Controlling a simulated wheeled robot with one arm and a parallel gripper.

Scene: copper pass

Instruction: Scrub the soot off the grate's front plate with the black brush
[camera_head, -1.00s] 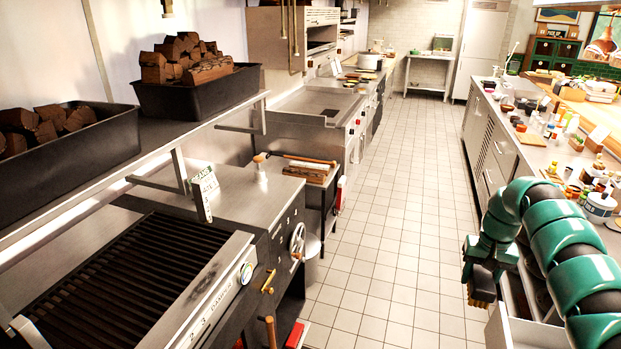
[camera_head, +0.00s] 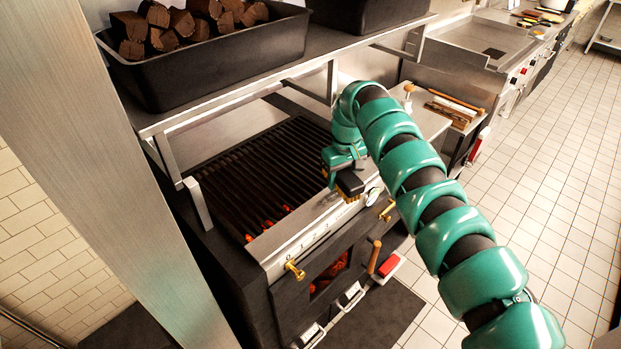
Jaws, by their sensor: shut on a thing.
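The grill grate (camera_head: 262,160) has dark bars with glowing embers under its front left part. Its front plate (camera_head: 290,232) is a pale steel strip along the near edge; I cannot make out soot on it from here. My gripper (camera_head: 347,172) is shut on the black brush (camera_head: 350,184), whose yellowish bristles point down. The brush is over the right part of the front plate; I cannot tell whether the bristles touch it.
A shelf (camera_head: 180,118) with black bins of wood (camera_head: 215,60) runs above the back of the grill. Brass knobs (camera_head: 295,270) and a wooden handle (camera_head: 374,257) stick out in front. A steel post (camera_head: 100,150) stands at left. Tiled floor (camera_head: 540,190) is open at right.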

